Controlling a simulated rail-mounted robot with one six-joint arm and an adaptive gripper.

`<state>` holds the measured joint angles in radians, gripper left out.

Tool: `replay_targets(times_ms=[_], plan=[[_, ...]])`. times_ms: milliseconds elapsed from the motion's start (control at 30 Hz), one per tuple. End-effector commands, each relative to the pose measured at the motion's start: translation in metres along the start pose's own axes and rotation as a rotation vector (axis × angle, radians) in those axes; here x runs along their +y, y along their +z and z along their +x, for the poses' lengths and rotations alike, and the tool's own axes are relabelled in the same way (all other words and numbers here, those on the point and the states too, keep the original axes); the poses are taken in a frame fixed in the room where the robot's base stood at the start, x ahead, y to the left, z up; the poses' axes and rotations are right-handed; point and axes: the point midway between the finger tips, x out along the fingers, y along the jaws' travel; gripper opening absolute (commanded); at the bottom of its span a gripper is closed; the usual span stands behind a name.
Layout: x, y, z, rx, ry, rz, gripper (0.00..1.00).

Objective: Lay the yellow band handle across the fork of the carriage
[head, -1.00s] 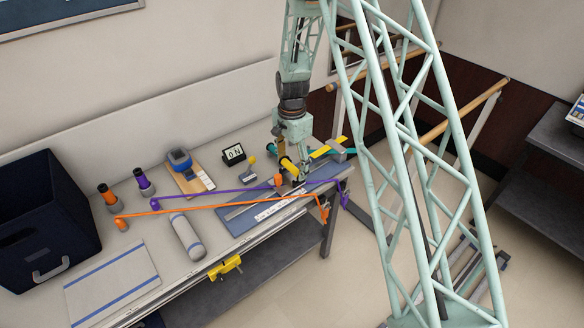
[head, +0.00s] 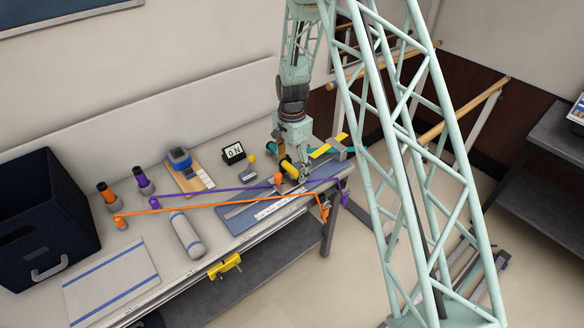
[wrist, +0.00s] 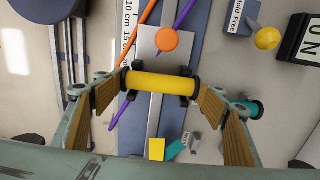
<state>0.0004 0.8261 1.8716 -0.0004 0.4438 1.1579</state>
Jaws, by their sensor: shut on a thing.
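The yellow band handle (wrist: 160,86) lies crosswise between the two fingers of my gripper (wrist: 160,98) in the wrist view, with a dark cap at each end. My gripper is shut on it, one padded finger at each end. In the head view my gripper (head: 302,176) is low over the blue rail board, and the yellow handle (head: 288,168) shows beside it. The dark fork (wrist: 185,99) of the carriage shows just under the handle. I cannot tell whether the handle rests on it. The carriage's grey plate (wrist: 146,48) carries an orange knob (wrist: 166,40).
A teal handle (wrist: 249,108) lies right of my gripper. Orange (head: 220,206) and purple (head: 215,193) bands stretch across the table. A small block with a yellow ball (wrist: 267,38) and a sign (head: 233,152) stand nearby. A grey roller (head: 187,235) lies left of the board.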

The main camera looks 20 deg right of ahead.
Motion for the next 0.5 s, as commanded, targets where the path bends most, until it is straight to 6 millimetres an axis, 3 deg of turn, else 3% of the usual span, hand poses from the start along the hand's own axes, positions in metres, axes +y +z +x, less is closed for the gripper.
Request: replay_targets(times_ms=[200,500], plan=[[0.0000,0.0000,0.0004,0.000,0.000,0.000,0.79],[0.0000,0.0000,0.0001,0.000,0.000,0.000,0.79]])
